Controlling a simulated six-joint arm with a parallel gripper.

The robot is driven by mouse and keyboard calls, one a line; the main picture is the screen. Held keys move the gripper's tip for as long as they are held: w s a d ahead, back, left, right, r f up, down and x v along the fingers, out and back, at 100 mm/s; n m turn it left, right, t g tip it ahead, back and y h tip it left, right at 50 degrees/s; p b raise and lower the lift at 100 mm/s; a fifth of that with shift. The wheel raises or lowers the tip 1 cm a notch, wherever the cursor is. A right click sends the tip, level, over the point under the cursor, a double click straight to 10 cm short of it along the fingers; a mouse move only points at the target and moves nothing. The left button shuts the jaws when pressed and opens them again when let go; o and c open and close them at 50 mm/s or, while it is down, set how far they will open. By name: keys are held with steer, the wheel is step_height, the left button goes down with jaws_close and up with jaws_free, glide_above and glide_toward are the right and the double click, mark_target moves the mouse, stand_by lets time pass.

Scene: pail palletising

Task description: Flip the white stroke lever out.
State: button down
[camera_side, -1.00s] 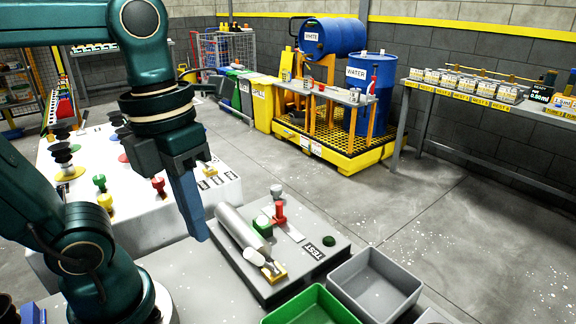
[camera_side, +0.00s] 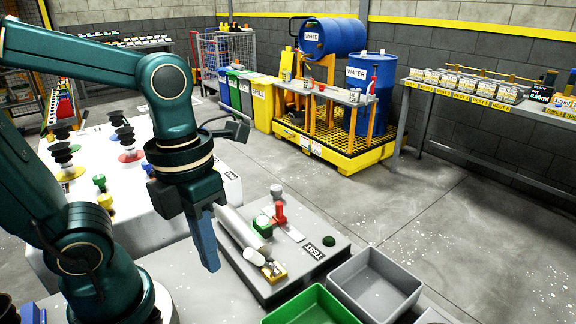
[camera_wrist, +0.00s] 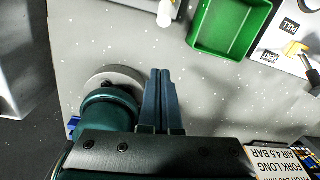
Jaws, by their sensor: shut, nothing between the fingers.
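A white rounded lever (camera_side: 254,257) sticks out at the near end of a pale grey cylinder (camera_side: 236,228) on the grey test plate (camera_side: 275,290). A small yellow block (camera_side: 274,273) lies beside it. A white piece (camera_wrist: 166,18), probably the same lever, shows at the top of the wrist view by the plate's edge. My gripper (camera_side: 210,267) is shut and empty, pointing down just left of the plate, apart from the lever. In the wrist view its fingers (camera_wrist: 161,75) lie together over bare table.
The plate also carries a red knob (camera_side: 281,214), a green block (camera_side: 262,229) and a dark green button (camera_side: 329,240). A green tray (camera_side: 312,308) and a grey tray (camera_side: 375,284) stand right of it. In the wrist view a panel (camera_wrist: 290,45) marked PULL and VENT is at right.

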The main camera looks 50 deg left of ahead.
mark_target(261, 261)
steer(key=shift+w+a+f, duration=0.15)
steer(key=shift+w+f, duration=0.7)
steer(key=shift+w, duration=0.15)
steer(key=shift+w+a+f, duration=0.1)
steer(key=shift+w+f, duration=0.7)
steer(key=shift+w, duration=0.15)
steer(key=shift+w+r+g, duration=0.2)
steer(key=shift+w+g, duration=0.05)
steer(key=shift+g, duration=0.15)
